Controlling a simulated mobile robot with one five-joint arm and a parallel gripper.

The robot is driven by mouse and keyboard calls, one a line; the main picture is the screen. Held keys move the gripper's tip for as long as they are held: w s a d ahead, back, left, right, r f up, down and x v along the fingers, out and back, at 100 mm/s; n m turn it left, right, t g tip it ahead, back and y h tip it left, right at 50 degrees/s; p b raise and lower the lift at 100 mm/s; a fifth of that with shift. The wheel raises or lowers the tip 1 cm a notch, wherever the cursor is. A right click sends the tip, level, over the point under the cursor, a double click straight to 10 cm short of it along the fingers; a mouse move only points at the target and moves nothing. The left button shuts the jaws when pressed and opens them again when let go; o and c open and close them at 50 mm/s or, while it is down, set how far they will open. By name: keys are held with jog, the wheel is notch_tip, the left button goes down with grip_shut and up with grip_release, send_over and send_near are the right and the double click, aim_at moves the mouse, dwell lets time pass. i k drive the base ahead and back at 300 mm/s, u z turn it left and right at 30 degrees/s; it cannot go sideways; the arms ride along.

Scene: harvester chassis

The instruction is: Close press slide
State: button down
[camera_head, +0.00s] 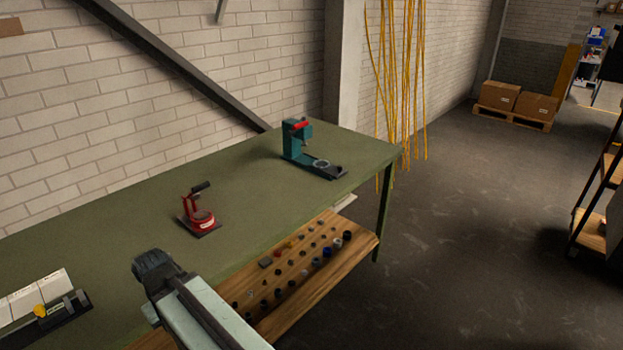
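A teal press (292,142) with a red handle stands upright near the far right end of the green workbench. Its dark base with a slide (326,168) reaches out from the column toward the front right, with a pale ring on it, so the slide looks extended. My gripper (155,265) is the dark end of the pale arm at the lower left, over the bench's front edge. It is well apart from the press. Its fingers cannot be made out, and nothing is visibly held.
A small red hand device (202,217) stands on the workbench (250,190) between my gripper and the press. A dark fixture (50,325) with a yellow knob is at lower left. A wooden shelf (335,255) with several small parts is below.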

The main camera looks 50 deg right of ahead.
aim_at(336, 173)
jog(key=u, duration=0.05)
jog(key=k, duration=1.9)
jog(key=z, duration=0.55)
jog(key=i, duration=1.65)
jog(key=u, duration=0.05)
